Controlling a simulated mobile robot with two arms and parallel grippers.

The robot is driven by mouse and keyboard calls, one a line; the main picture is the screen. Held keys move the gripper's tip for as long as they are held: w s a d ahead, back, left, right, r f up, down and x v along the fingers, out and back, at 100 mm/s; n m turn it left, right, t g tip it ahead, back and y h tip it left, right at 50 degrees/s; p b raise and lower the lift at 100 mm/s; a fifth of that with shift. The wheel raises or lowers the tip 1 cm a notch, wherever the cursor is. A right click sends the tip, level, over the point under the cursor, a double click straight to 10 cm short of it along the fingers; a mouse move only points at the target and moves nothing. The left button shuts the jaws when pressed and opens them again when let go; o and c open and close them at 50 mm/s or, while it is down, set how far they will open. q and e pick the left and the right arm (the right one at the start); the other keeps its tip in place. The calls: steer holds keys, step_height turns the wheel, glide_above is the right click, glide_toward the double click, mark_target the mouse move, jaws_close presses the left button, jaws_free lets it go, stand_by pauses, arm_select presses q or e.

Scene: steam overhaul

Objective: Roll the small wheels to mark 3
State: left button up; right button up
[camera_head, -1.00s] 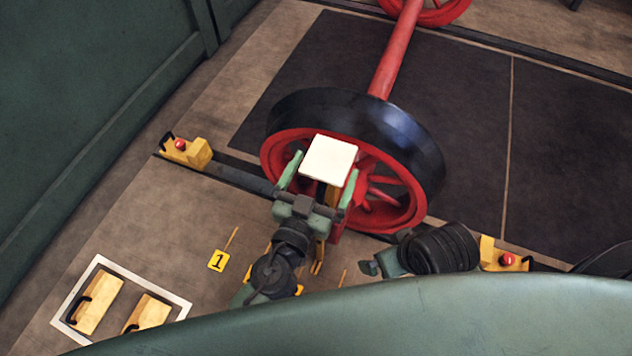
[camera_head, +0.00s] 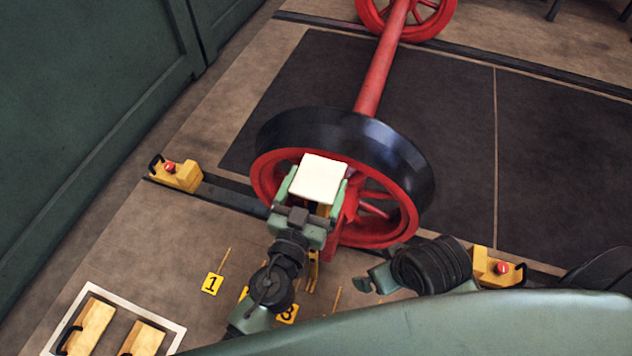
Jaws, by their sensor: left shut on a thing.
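A wheelset has a red spoked wheel with a dark tyre (camera_head: 400,160), standing upright on a rail. Its red axle (camera_head: 380,70) runs back to a second red wheel (camera_head: 432,22). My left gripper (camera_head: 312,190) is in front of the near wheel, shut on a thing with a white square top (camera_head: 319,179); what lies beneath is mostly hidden. Yellow floor plate 1 (camera_head: 212,284) shows clearly. Plate 3 (camera_head: 287,314) is partly covered by my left arm, and another plate (camera_head: 243,293) is almost hidden. My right gripper (camera_head: 372,282) is low, right of the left arm; its jaw opening is unclear.
Yellow stops with red knobs sit at the left (camera_head: 178,176) and right (camera_head: 492,270) along the near rail (camera_head: 230,195). Two yellow wedges (camera_head: 90,325) (camera_head: 144,338) with black handles lie inside a white floor outline. A green wall (camera_head: 90,110) bounds the left.

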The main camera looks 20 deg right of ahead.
mark_target(297, 177)
arm_select(q)
steer(key=c, duration=0.4)
steer(key=shift+w+a, duration=0.25)
steer(key=shift+a, duration=0.1)
steer(key=shift+w+a+f, duration=0.1)
steer(key=shift+w+a, duration=0.2)
steer(key=shift+a, duration=0.2)
stand_by(0.3)
steer(key=shift+w+a, duration=0.2)
steer(key=shift+a, duration=0.05)
stand_by(0.4)
steer(key=shift+w+a, duration=0.25)
steer(key=shift+a, duration=0.15)
stand_by(0.3)
steer(key=shift+w+a, duration=0.2)
steer(key=shift+a, duration=0.05)
stand_by(0.4)
steer(key=shift+w+a, duration=0.25)
steer(key=shift+a, duration=0.2)
steer(key=shift+s+d, duration=0.15)
steer(key=shift+d, duration=0.05)
stand_by(0.9)
